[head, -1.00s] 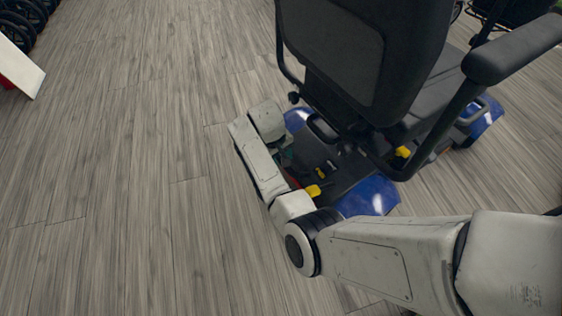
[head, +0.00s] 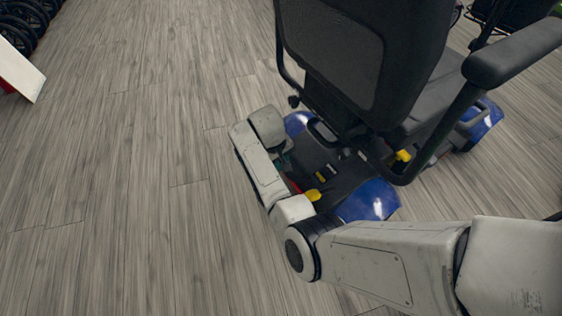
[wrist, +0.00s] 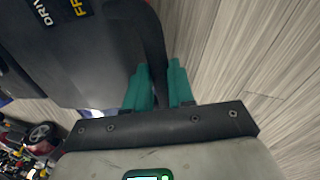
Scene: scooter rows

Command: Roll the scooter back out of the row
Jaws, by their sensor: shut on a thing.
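My gripper (head: 284,160) is at the scooter's rear, low down, mostly hidden by my wrist. In the wrist view its teal fingers (wrist: 160,76) are shut on a dark rear part of the scooter, beside a black panel (wrist: 100,50) with a label starting "DRIVE" and a yellow label. The exact part between the fingers is hard to see.
Grey plank floor (head: 120,180) is clear to the left and behind the scooter. A white panel (head: 20,72) and black wheels (head: 22,30) stand at the far left. Another dark item (head: 510,12) is at the top right. The wrist view shows a red vehicle (wrist: 42,137) at lower left.

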